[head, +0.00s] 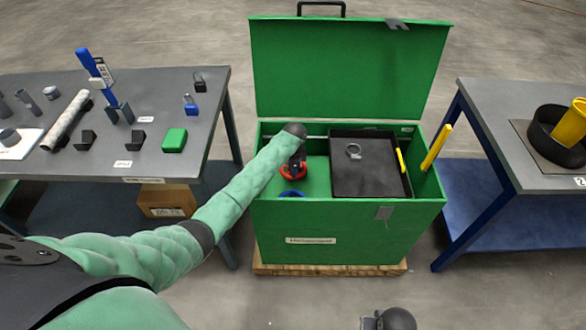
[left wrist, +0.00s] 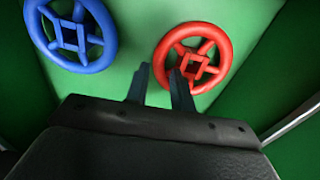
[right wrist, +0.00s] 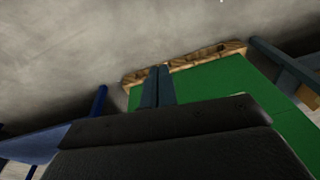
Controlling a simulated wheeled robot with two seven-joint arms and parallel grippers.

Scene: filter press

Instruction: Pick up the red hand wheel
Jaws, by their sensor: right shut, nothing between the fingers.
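The red hand wheel (head: 293,174) lies on the green floor of the left part of the green chest; it also shows in the left wrist view (left wrist: 222,50). My left gripper (head: 293,165) is inside the chest, just above it and partly covering it. In the left wrist view the left gripper (left wrist: 159,68) is open, with a gap between its fingers. The left rim of the red wheel appears between the fingertips; I cannot tell whether they touch it. A blue hand wheel (left wrist: 112,42) lies beside it. My right gripper (right wrist: 157,72) is shut and empty, outside the chest.
The green chest (head: 340,225) has its lid (head: 350,70) up. A black tray (head: 370,185) with a metal ring fills its right part, beside yellow bars. Tables stand at left (head: 215,90) and right (head: 500,110). The chest's walls are close around the left gripper.

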